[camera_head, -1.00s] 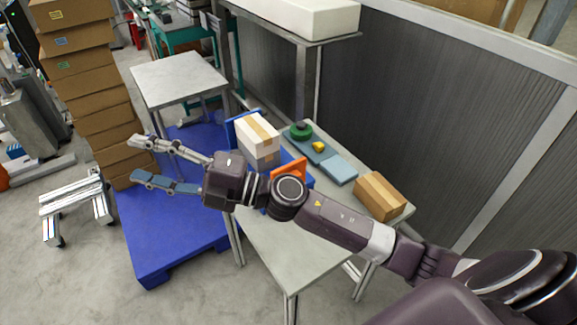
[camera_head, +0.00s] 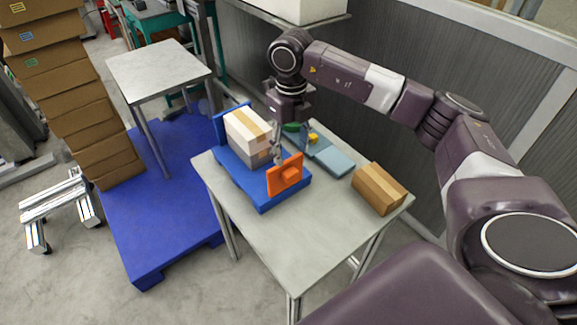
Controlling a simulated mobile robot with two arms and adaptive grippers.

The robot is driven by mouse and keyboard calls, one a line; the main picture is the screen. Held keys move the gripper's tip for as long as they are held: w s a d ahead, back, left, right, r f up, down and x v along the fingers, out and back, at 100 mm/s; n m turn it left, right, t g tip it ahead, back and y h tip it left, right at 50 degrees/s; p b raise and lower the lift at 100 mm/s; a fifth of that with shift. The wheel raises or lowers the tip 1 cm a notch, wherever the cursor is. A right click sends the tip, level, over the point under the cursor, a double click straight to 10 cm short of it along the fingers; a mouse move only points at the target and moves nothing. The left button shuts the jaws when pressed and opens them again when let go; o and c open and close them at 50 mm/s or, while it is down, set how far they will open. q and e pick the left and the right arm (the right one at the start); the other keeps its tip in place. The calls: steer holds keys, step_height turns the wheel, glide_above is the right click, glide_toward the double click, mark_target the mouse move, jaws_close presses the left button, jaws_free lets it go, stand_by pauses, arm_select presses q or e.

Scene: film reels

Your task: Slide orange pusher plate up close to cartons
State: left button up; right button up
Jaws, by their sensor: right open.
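The orange pusher plate (camera_head: 285,176) stands upright at the right part of a blue tray (camera_head: 261,200) on the grey table. The cartons (camera_head: 247,128), a white one with a tan band on top of a greyer one, stand in the tray to its left, against the blue back wall. A short gap seems to lie between plate and cartons; a finger partly covers it. My right gripper (camera_head: 292,142) points down above the plate's far side, open and empty. Whether a finger touches the plate or cartons cannot be told. My left gripper is out of view.
A brown carton (camera_head: 380,188) lies at the table's right end. A blue-grey flat piece (camera_head: 335,162), a small yellow item (camera_head: 313,139) and a green round item (camera_head: 291,127) lie behind the tray. The table's front (camera_head: 290,235) is clear.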

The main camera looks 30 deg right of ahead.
mark_target(291, 172)
step_height(291, 172, down, 7)
steer(key=shift+s+a+f+p, duration=0.1)
steer(key=shift+f+p, duration=0.1)
steer(key=shift+p, duration=0.85)
jaws_close()
